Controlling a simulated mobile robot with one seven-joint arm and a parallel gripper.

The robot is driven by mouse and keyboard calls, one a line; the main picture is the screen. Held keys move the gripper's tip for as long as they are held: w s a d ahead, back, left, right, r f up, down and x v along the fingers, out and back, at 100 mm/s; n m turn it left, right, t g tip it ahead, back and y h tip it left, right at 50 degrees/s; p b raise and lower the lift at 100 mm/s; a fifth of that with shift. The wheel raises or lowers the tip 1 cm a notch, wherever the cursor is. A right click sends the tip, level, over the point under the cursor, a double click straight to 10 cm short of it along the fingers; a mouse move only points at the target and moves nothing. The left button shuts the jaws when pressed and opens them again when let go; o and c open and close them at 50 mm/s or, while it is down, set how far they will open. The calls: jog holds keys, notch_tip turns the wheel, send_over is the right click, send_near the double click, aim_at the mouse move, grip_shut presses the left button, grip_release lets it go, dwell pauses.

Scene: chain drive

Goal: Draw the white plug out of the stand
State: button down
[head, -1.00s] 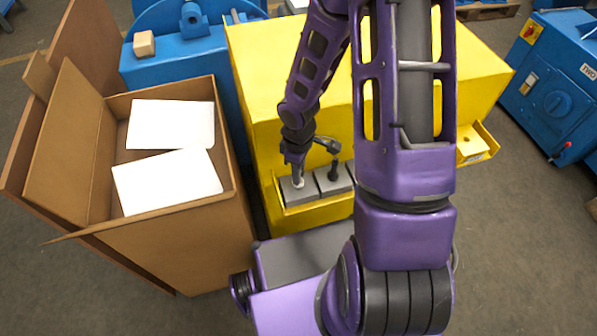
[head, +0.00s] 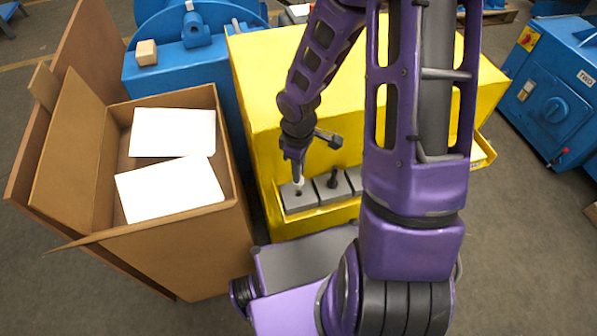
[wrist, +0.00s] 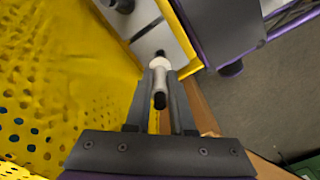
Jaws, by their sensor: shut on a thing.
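The white plug (head: 298,184) is between the fingers of my gripper (head: 297,177), above the left grey block of the stand (head: 309,204). A dark hole shows in that block just below the plug. In the wrist view my gripper (wrist: 161,88) is shut on the plug (wrist: 159,66), whose near end is black. The grey stand block (wrist: 150,44) and its dark hole lie just beyond the plug. The plug looks raised out of the hole, though its lower tip is hard to make out.
The stand sits on a ledge of the yellow housing (head: 340,95). A dark peg (head: 333,178) stands in the neighbouring block. An open cardboard box (head: 190,245) with white sheets is at left. Blue machines (head: 555,95) stand at right and behind.

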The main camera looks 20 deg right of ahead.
jog(key=shift+r, duration=1.5)
